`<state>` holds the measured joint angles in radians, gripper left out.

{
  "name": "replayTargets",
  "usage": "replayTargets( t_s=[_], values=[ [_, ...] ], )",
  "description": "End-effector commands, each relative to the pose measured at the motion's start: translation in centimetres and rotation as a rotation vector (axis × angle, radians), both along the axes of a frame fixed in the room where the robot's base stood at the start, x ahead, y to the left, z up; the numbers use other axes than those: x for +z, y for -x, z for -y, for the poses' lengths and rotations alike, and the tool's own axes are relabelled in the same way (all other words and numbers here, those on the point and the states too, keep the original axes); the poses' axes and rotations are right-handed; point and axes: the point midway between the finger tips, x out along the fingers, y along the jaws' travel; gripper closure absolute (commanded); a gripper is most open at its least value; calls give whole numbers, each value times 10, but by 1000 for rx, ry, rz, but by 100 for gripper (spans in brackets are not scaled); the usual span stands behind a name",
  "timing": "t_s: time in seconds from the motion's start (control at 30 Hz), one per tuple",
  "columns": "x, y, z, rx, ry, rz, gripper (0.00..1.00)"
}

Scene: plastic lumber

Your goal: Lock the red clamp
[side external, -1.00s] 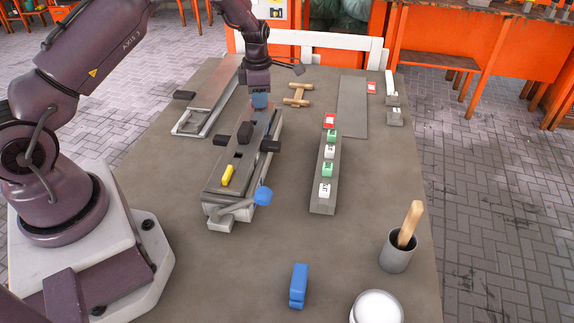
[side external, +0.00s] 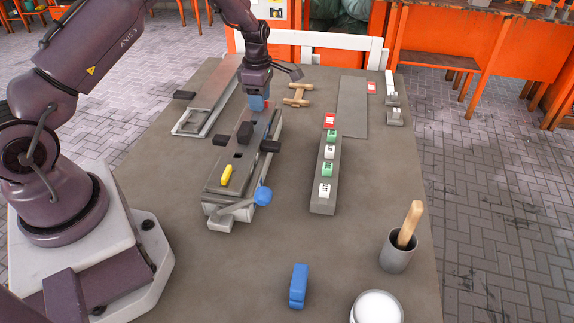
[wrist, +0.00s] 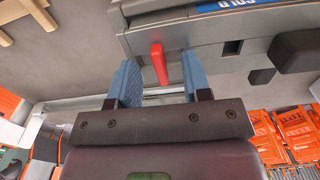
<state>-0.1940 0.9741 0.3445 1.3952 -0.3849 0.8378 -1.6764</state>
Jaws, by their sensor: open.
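The red clamp (wrist: 158,62) shows in the wrist view as a small red lever on the edge of the grey fixture (wrist: 195,40). My gripper (wrist: 160,68) is open, with one blue finger on each side of the lever. A gap shows on both sides of the red lever, so the fingers look apart from it. In the side view my gripper (side external: 258,102) is at the far end of the fixture (side external: 232,170). Only a bit of red (side external: 267,104) shows beside the fingers there; the rest is hidden.
Black knobs (side external: 245,132) and a yellow piece (side external: 226,175) are on the fixture. A blue-ended lever (side external: 262,196) is at its near end. A wooden piece (side external: 297,95) lies right of my gripper. A bar with green and white blocks (side external: 322,200) lies further right.

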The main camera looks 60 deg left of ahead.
Motion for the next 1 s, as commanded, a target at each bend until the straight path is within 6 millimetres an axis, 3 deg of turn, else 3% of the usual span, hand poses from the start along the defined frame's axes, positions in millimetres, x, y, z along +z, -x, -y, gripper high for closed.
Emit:
replayTargets(
  t_s=[0.17,0.7,1.0],
  values=[
    [7,0,0,0,0,1,56],
    [61,0,0,0,0,1,56],
    [70,0,0,1,1,-1,56]
  ],
)
